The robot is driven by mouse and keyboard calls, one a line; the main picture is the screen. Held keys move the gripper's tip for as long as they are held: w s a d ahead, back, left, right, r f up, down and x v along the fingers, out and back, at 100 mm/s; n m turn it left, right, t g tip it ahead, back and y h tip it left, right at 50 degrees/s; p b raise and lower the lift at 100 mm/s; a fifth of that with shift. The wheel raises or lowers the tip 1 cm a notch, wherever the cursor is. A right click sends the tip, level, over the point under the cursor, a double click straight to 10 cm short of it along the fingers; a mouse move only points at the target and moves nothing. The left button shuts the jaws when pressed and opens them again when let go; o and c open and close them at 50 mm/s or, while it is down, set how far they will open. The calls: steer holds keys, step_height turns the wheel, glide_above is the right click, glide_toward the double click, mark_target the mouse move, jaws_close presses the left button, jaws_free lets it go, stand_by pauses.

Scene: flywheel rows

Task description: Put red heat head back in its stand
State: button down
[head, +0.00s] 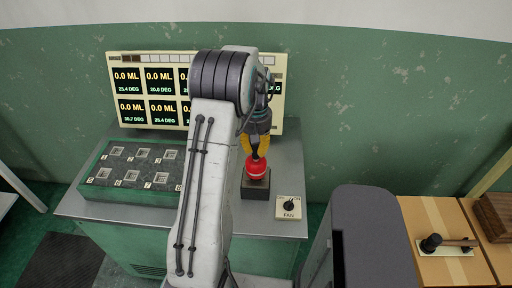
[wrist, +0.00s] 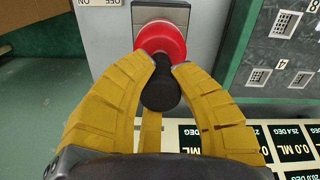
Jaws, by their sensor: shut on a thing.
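The red heat head (head: 257,168) is upright over its dark, boxy stand (head: 255,188) on the grey bench top. In the wrist view the red heat head (wrist: 161,38) has a black grip, and it covers part of the stand (wrist: 172,13). My gripper (head: 257,150) points down with its yellow fingers shut on the heat head from above. In the wrist view my gripper (wrist: 162,70) has a finger on each side of the black grip. The head's lower end appears at the stand's top; I cannot tell whether it is fully seated.
A fan switch box (head: 289,208) stands just right of the stand. A green block with several numbered sockets (head: 135,168) lies at left. A display panel (head: 145,90) stands behind, partly hidden by my arm.

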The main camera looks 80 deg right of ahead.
steer(key=shift+f+b, duration=0.35)
stand_by(0.3)
steer(key=shift+f+b, duration=0.3)
steer(key=shift+f, duration=0.3)
steer(key=c, duration=1.1)
jaws_free()
steer(key=shift+o, duration=0.2)
steer(key=shift+a+f, duration=0.1)
steer(key=shift+f, duration=0.05)
step_height(320, 180, up, 12)
steer(key=shift+r, duration=0.15)
